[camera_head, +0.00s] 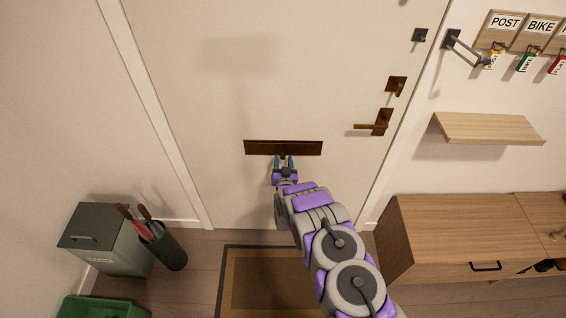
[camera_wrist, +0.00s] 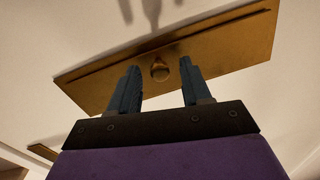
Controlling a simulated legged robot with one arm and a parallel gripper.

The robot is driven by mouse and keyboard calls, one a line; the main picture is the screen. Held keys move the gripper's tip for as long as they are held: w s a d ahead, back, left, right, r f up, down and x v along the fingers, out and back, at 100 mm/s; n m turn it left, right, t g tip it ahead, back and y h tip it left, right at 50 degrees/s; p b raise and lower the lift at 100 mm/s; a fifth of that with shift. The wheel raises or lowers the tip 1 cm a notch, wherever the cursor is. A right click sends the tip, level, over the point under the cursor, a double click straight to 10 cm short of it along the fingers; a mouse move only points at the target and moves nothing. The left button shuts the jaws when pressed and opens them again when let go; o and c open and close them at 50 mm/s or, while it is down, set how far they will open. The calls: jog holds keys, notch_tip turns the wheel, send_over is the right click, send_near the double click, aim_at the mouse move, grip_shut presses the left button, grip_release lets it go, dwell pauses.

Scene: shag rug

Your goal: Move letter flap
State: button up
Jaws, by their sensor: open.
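The letter flap (camera_head: 262,147) is a dark bronze horizontal plate on the cream door (camera_head: 220,100). In the wrist view the letter flap (camera_wrist: 235,50) looks gold-brown, with a small round knob (camera_wrist: 160,72) near its middle. My gripper (camera_head: 284,160) is at the lower edge of the plate in the head view. In the wrist view its two blue-grey fingers (camera_wrist: 158,85) are apart, with the knob showing between them and nothing held. I cannot tell whether the fingertips touch the plate.
A door handle (camera_head: 378,124) is right of the flap. A shelf (camera_head: 490,128) and a wooden cabinet (camera_head: 455,225) stand at the right. A grey bin (camera_head: 112,250), an umbrella holder (camera_head: 165,248) and a green crate (camera_head: 100,308) are at the left. A brown mat (camera_head: 262,280) lies below the door.

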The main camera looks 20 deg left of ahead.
jog(key=shift+c, duration=0.2)
grip_shut()
dwell(0.5)
